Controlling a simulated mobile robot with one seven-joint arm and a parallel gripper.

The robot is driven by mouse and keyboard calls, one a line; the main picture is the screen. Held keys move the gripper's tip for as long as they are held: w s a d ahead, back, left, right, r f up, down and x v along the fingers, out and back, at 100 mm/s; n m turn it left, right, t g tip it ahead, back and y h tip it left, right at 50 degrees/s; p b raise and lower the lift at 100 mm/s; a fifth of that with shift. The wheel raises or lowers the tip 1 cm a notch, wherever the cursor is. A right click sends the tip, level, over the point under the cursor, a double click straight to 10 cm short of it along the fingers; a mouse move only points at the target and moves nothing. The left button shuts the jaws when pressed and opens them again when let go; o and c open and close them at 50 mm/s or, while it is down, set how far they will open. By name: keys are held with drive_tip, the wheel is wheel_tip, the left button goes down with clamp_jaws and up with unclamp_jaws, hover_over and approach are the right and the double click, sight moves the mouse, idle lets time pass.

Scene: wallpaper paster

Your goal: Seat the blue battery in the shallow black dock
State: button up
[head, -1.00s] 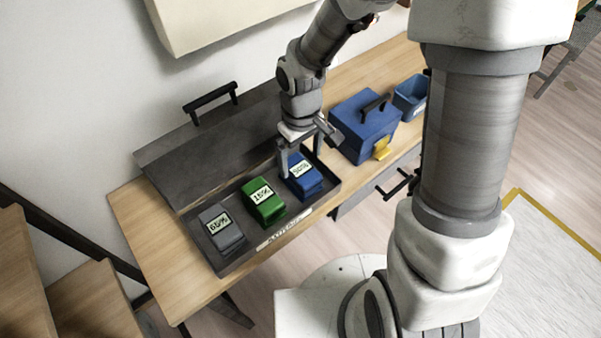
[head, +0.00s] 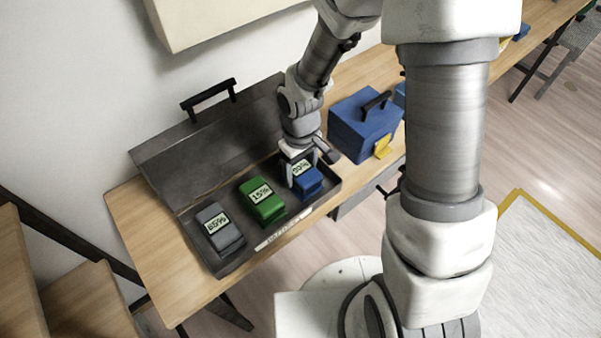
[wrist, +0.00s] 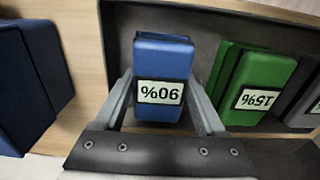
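The blue battery (head: 308,184) has a pale label reading 90% and sits at the right end of the open dark case, beside the green battery. In the wrist view the blue battery (wrist: 163,55) lies between the two fingers of my gripper (wrist: 162,80), one along each long side. In the head view my gripper (head: 304,175) points down over the battery. The fingers look open, with narrow gaps at the sides; contact is hard to judge. I cannot make out a shallow black dock in these views.
The dark case (head: 215,262) also holds a green battery (head: 263,203) labelled 15% and a grey battery (head: 220,230). A blue box (head: 362,130) with a black handle and yellow latch stands close to the right. The wooden table (head: 150,245) is bare at left.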

clamp_jaws()
drive_tip(key=shift+r, duration=0.1)
